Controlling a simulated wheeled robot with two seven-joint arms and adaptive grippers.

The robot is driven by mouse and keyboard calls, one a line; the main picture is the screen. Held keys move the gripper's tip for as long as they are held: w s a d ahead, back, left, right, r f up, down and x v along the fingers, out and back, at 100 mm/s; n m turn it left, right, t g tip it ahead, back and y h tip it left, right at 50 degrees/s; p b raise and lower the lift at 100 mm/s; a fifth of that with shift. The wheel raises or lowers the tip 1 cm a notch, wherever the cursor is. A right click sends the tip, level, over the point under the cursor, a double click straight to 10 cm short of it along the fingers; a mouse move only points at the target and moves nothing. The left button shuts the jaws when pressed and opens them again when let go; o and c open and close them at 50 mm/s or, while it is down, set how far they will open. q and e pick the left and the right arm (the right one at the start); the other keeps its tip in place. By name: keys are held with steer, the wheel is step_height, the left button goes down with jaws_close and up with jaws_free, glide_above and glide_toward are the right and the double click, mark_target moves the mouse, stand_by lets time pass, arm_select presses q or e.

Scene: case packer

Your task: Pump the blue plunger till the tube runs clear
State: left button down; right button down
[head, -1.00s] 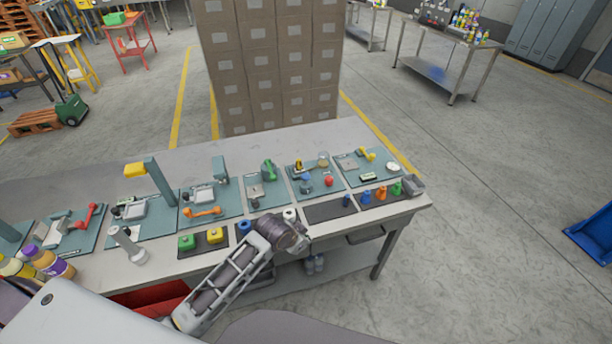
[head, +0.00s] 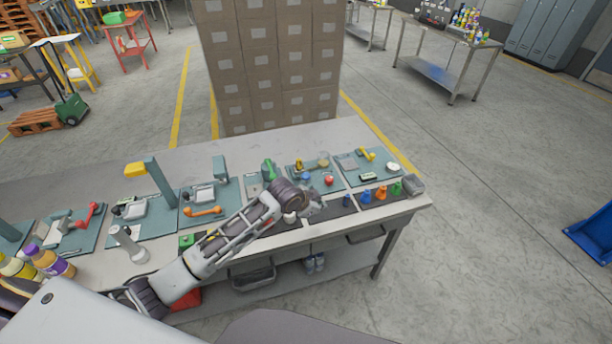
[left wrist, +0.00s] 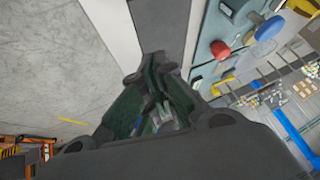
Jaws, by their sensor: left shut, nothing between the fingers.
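The blue plunger (head: 306,177) stands on a teal panel (head: 318,191) toward the right half of the bench, with a red knob (head: 329,181) just right of it. In the left wrist view the round blue plunger top (left wrist: 269,28) is at the upper right and the red knob (left wrist: 220,50) is nearer. My left gripper (head: 316,206) is over the bench's front part, in front of that panel and apart from the plunger. Its dark fingers (left wrist: 158,62) are shut and empty. A small clear jar-like part (head: 323,162) is behind; I cannot make out the tube or its contents. My right gripper is out of view.
Other teal panels with levers and clamps line the bench to the left. An orange lever (head: 203,211) lies left of my arm. Stacked cartons (head: 268,60) rise behind the bench.

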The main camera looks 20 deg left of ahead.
arm_select(q)
steer(key=w+a+r+m, duration=0.2)
steer(key=w+r, duration=0.3)
steer(key=w, duration=0.2)
step_height(320, 180, up, 7)
steer(key=m+t, duration=0.1)
steer(key=t, duration=0.1)
glide_above(308, 176)
steer(key=shift+s+r, duration=0.1)
steer(key=shift+r, duration=0.05)
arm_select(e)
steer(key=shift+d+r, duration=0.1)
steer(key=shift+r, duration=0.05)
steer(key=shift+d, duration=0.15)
